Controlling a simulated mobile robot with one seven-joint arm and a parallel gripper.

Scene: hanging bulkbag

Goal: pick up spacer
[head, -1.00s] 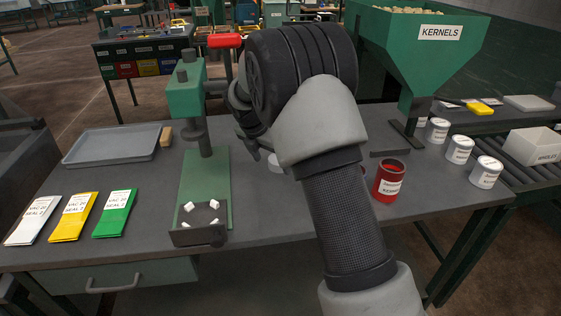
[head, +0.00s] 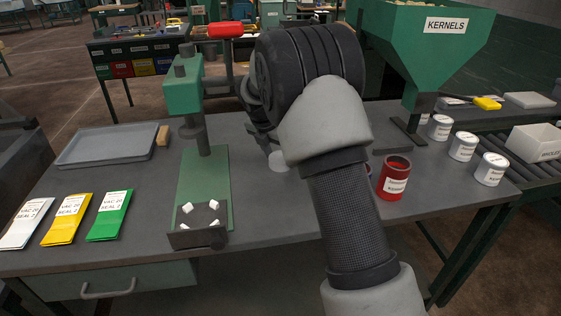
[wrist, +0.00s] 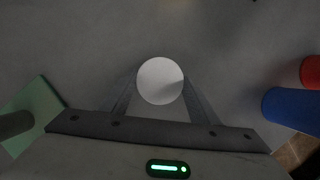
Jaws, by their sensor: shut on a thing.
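A white round piece, which looks like the spacer, shows from above in the wrist view (wrist: 160,80). In the head view it is a pale disc (head: 277,161) on the grey bench, right of the green press. My gripper (wrist: 160,84) has one finger on each side of the disc and is shut on it. In the head view my wrist and arm hide most of the gripper. I cannot tell whether the piece is clear of the bench top.
The green press (head: 185,90) stands left of my gripper, with small white pieces in the holder at its front. A red can (head: 394,178) stands to the right. A grey tray (head: 108,146) and colored packets (head: 110,215) lie left. Bare bench lies in front.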

